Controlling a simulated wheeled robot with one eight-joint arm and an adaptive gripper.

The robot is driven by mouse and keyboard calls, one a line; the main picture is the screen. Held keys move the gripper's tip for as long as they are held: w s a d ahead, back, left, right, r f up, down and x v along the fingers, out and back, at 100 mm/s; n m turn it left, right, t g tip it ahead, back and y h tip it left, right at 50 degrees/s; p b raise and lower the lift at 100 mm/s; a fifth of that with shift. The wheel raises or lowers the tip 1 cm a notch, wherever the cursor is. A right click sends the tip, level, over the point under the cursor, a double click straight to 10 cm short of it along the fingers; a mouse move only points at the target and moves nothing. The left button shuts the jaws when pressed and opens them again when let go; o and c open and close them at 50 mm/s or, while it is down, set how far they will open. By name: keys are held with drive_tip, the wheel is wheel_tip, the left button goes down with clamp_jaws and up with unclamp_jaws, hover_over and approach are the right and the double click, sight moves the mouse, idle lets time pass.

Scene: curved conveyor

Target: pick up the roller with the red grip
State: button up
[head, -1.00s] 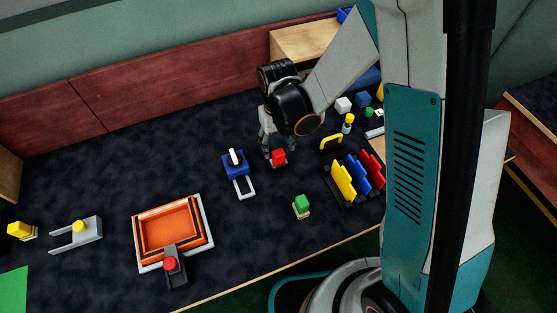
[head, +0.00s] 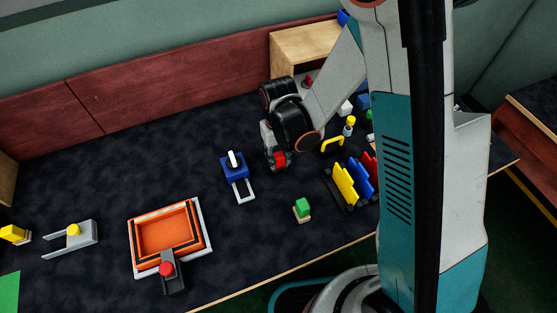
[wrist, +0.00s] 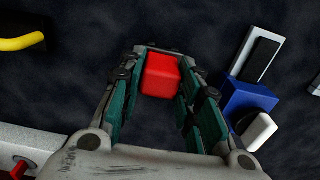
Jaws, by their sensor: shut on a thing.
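My gripper (wrist: 156,90) is shut on a red block (wrist: 161,75), its fingers on either side of it in the wrist view. In the head view the red block (head: 280,159) shows at the fingertips. Whether it is a roller's grip, and whether it touches the mat, I cannot tell; what lies under it is hidden. A dark-handled piece with a round red knob (head: 166,268) sits at the near edge of the orange tray (head: 203,253).
A blue block with a white knob and pale frame (head: 235,168) stands left of my gripper. A green-topped block (head: 303,206) stands nearer. The rack of coloured pieces (head: 346,204) and yellow handle (head: 332,143) are to the right.

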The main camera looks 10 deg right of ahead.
wheel_tip(320, 180, up, 20)
drive_tip(key=p, duration=0.6)
drive_tip(key=shift+p, duration=0.4)
clamp_jaws()
drive_tip(key=shift+o, duration=1.7)
unclamp_jaws()
drive_tip(key=shift+c, duration=0.4)
